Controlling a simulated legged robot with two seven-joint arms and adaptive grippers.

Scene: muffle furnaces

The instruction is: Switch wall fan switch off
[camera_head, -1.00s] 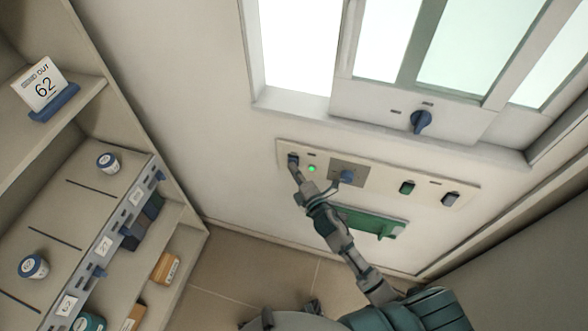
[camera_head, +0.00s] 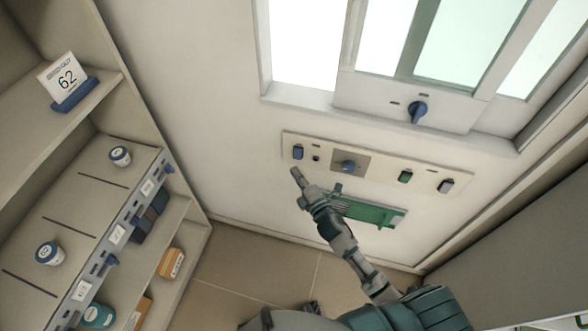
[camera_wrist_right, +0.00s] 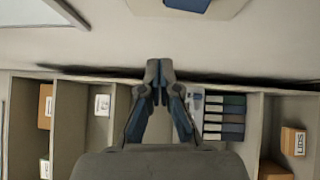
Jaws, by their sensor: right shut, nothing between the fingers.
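A pale wall panel (camera_head: 390,168) carries a row of controls below the window. The blue rocker switch (camera_head: 298,152) is at its left end, with a small dark indicator light (camera_head: 316,158) beside it. I cannot read the labels, so I cannot confirm which control is the fan switch. My right gripper (camera_head: 295,172) is just below the blue switch, apart from it. In the right wrist view its fingers (camera_wrist_right: 158,68) are shut together with nothing between them. A blue part (camera_wrist_right: 187,5) on a pale plate shows at that view's top edge. My left gripper is not in view.
The panel also has a blue knob (camera_head: 348,166), a green switch (camera_head: 405,176) and a grey switch (camera_head: 446,186). Another blue knob (camera_head: 417,111) is above. A green holder (camera_head: 370,211) is below the panel. Shelves (camera_head: 85,190) with jars stand at left.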

